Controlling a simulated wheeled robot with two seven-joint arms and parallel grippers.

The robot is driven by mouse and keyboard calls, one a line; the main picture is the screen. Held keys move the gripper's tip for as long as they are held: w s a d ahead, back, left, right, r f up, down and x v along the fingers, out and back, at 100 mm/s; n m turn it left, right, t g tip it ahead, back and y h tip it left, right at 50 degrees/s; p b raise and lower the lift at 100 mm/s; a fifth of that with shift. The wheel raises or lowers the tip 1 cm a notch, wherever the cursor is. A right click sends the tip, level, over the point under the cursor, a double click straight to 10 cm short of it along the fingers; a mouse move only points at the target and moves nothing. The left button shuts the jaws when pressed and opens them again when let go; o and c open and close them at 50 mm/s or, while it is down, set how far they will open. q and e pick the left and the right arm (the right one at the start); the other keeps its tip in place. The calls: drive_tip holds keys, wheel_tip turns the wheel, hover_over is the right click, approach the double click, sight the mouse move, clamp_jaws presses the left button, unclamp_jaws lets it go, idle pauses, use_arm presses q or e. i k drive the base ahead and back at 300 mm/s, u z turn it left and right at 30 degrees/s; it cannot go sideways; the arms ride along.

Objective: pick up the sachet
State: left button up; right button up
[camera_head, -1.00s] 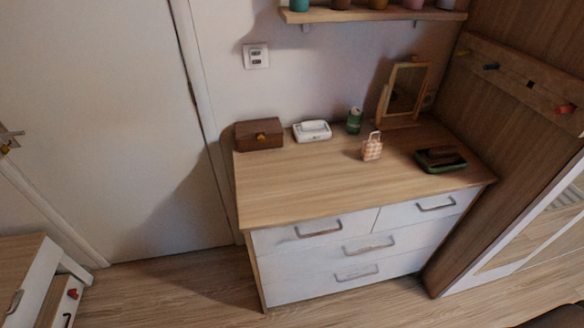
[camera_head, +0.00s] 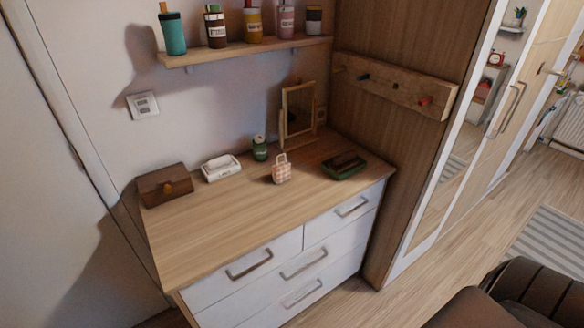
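A small orange-and-white checked sachet (camera_head: 281,172) with a loop handle stands upright on the wooden top of the white dresser (camera_head: 215,227). It is near the middle of the top, in front of a green can (camera_head: 259,148) and the small standing mirror (camera_head: 298,108). Nothing touches or covers it that I can see. Neither of my grippers shows in the head view.
On the dresser top, a brown box (camera_head: 164,185) and a white tissue case (camera_head: 221,167) stand left of the sachet, and a dark green tray (camera_head: 344,166) lies right. A shelf (camera_head: 245,50) with bottles hangs above. The top's front left is bare.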

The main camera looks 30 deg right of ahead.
sight(281, 170)
drive_tip(key=z, duration=1.05)
drive_tip(key=i, duration=0.35)
drive_tip(key=u, duration=1.2)
